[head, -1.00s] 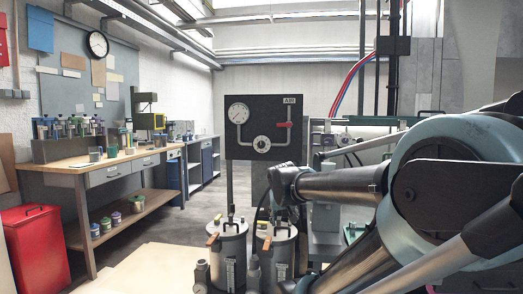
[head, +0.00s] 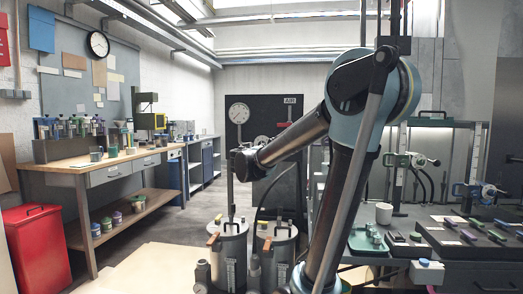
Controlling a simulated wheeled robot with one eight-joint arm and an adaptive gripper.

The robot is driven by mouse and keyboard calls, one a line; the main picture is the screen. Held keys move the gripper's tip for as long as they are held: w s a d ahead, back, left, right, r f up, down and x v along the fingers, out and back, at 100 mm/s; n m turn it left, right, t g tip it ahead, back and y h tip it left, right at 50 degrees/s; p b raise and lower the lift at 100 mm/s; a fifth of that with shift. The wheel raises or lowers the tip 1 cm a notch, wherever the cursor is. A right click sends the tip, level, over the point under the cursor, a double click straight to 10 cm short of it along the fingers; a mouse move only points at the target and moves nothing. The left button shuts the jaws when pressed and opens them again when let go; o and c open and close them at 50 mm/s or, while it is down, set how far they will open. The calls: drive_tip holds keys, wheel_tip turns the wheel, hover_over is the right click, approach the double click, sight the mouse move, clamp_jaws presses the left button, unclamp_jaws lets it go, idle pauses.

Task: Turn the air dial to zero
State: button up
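The black air panel (head: 258,107), labelled AIR, stands in the middle of the head view. A round white gauge (head: 238,113) is at its upper left. The air dial (head: 261,139), a small round light disc, sits at the panel's lower centre. Its lower part is hidden behind my arm, and its pointer is too small to read. A red lever (head: 284,125) is at the panel's right. The dark end of my arm, with my gripper (head: 244,164), is in front of the panel's lower part, below and left of the dial. I cannot make out its fingers or whether it touches the panel.
Two metal pressure pots (head: 229,243) stand below the panel. A wooden workbench (head: 95,163) and a red bin (head: 38,250) are on the left.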

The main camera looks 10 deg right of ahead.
drive_tip(key=x, duration=1.7)
drive_tip(key=shift+w, duration=0.1)
drive_tip(key=c, duration=1.1)
